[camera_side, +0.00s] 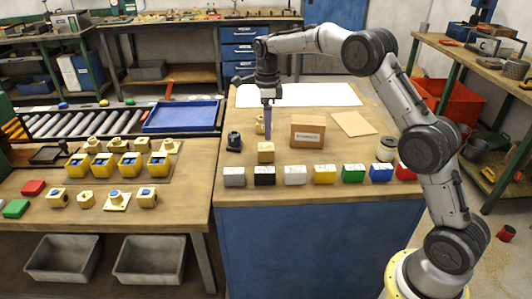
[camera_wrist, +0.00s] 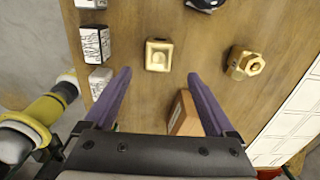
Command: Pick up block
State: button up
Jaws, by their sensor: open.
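A small square brass block (camera_side: 265,152) with a recess in its top stands on the wooden bench, behind the row of coloured blocks. In the wrist view the block (camera_wrist: 158,55) lies just beyond the fingertips, in line with the gap between them, and nothing grips it. My gripper (camera_side: 268,136) points down with its purple fingers above the block and slightly behind it in the side view. In the wrist view my gripper (camera_wrist: 159,75) is open and empty. A second brass piece, faceted with a round top (camera_wrist: 243,63), stands to the right there; the fingers partly hide it in the side view.
A cardboard box (camera_side: 307,131) stands close right of my gripper. A dark object (camera_side: 234,141) sits to the left. Labelled blocks, including a black one (camera_side: 264,175) and a white one (camera_side: 294,174), line the front edge. A white sheet (camera_side: 330,95) covers the bench's rear.

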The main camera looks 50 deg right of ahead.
aim_at(266, 146)
jog(key=f, duration=0.9)
jog(key=shift+a+f, duration=0.1)
jog(key=shift+a, duration=0.1)
grip_shut()
jog(key=shift+w, duration=0.1)
dwell(0.4)
